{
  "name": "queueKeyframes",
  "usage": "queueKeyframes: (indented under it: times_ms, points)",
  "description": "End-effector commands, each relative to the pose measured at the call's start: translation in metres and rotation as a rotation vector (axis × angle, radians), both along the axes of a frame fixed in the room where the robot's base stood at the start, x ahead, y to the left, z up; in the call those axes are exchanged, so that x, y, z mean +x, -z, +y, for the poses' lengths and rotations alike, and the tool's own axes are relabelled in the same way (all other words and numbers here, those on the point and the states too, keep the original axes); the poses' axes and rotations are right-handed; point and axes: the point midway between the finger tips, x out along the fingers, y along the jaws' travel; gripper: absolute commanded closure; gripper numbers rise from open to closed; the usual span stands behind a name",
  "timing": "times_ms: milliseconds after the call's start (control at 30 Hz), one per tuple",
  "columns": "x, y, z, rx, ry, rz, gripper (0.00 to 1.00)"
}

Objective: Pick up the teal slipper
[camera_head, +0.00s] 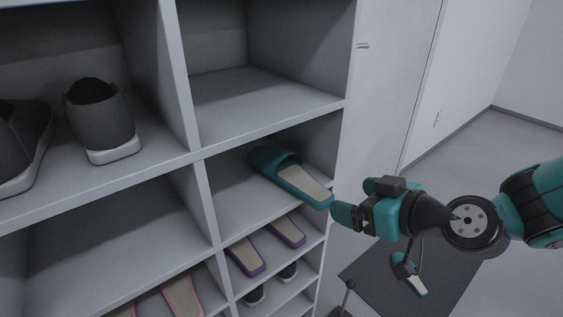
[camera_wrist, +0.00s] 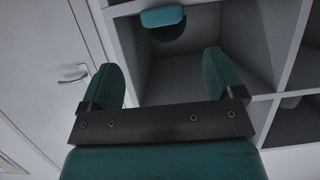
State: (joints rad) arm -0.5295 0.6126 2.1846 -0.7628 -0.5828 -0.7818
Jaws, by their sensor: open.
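A teal slipper (camera_head: 285,174) with a beige insole lies in a cubby of the grey shelf unit, its strap end inward and its heel end toward the cubby's front edge. Part of it also shows at the top of the wrist view (camera_wrist: 163,16), past my fingertips. My gripper (camera_head: 355,199) is at the right, close to the slipper's heel end, with nothing seen between its fingers. In the wrist view my gripper (camera_wrist: 163,68) has its two teal fingers spread apart. In the head view I cannot tell whether a fingertip touches the heel.
Shelf walls (camera_head: 205,200) bound the cubby. Purple-edged slippers (camera_head: 246,258) and pink-edged ones (camera_head: 183,297) lie below; dark shoes (camera_head: 101,120) stand upper left. Another teal-and-beige item, apparently a slipper (camera_head: 417,286), is on a dark mat (camera_head: 375,290). A door handle (camera_wrist: 74,78) is left in the wrist view.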

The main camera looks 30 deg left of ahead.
Motion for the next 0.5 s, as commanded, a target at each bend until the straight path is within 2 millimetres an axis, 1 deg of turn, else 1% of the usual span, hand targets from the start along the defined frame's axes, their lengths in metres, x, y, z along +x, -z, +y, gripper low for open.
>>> queueKeyframes:
  times_ms: [33, 100, 200, 367, 500]
  points:
    - [0.003, 0.004, 0.010, 0.000, -0.004, 0.001, 0.13]
    - [0.007, 0.008, 0.020, 0.000, -0.002, 0.001, 0.13]
    - [0.011, 0.013, 0.029, 0.000, 0.000, 0.000, 0.13]
    - [0.013, 0.017, 0.038, 0.000, -0.001, 0.001, 0.13]
    - [0.015, 0.029, 0.055, -0.001, -0.002, 0.003, 0.13]
